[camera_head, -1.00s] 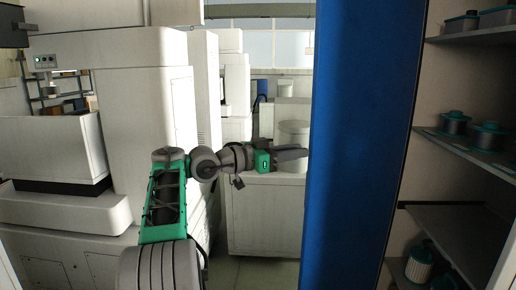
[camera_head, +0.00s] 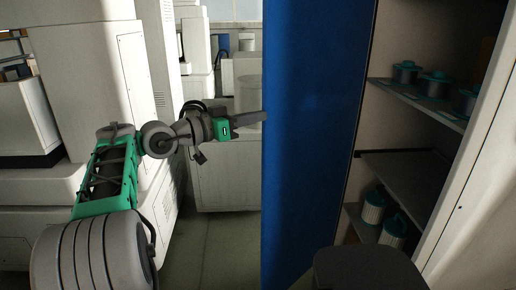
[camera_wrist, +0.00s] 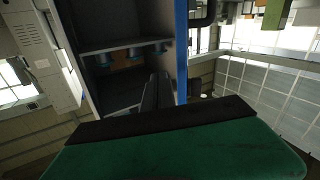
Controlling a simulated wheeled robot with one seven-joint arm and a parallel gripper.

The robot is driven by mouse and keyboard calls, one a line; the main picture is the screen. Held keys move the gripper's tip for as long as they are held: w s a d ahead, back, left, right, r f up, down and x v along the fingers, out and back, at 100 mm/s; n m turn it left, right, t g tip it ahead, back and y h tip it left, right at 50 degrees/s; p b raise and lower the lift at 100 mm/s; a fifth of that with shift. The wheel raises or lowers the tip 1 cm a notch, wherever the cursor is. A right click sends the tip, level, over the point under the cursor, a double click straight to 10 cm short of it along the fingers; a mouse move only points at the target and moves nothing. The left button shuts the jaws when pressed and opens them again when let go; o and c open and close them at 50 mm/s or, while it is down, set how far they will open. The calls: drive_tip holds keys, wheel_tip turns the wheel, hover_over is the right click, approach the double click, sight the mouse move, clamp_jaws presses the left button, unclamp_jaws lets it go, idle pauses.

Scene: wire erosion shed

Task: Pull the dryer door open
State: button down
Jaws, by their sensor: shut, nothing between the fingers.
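A tall blue door (camera_head: 315,130) stands open in the middle of the head view. It is the door of a cabinet (camera_head: 415,45) with shelves, whose inside shows to its right. In the wrist view the door (camera_wrist: 181,50) shows as a narrow blue strip beside the shelves. My gripper (camera_head: 257,116) is to the left of the door, its fingertips at the door's left edge; I cannot tell if they touch it or reach behind it. In the wrist view my gripper (camera_wrist: 155,90) has its dark fingers together, with nothing held.
Green-lidded containers (camera_head: 435,84) stand on the upper shelf (camera_head: 415,103), and white ribbed ones (camera_head: 373,207) stand lower down. White machines (camera_head: 85,90) fill the left side. A strip of floor (camera_head: 220,245) is clear between them and the door.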

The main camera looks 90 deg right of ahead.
wheel_tip(320, 180, down, 17)
drive_tip(key=w+m+t+h, duration=0.3)
drive_tip(key=m+t+h, duration=0.1)
drive_tip(key=m, duration=0.1)
drive_tip(key=s+d+m+p, duration=0.1)
drive_tip(key=s+d+m, duration=0.1)
drive_tip(key=d+m, duration=0.2)
drive_tip(key=s+d+m+h+p, duration=0.1)
drive_tip(key=s+d+m, duration=0.1)
drive_tip(key=d+m, duration=0.3)
drive_tip(key=shift+s+m+t, duration=0.3)
drive_tip(key=shift+s+m, duration=0.05)
drive_tip(key=shift+m, duration=0.25)
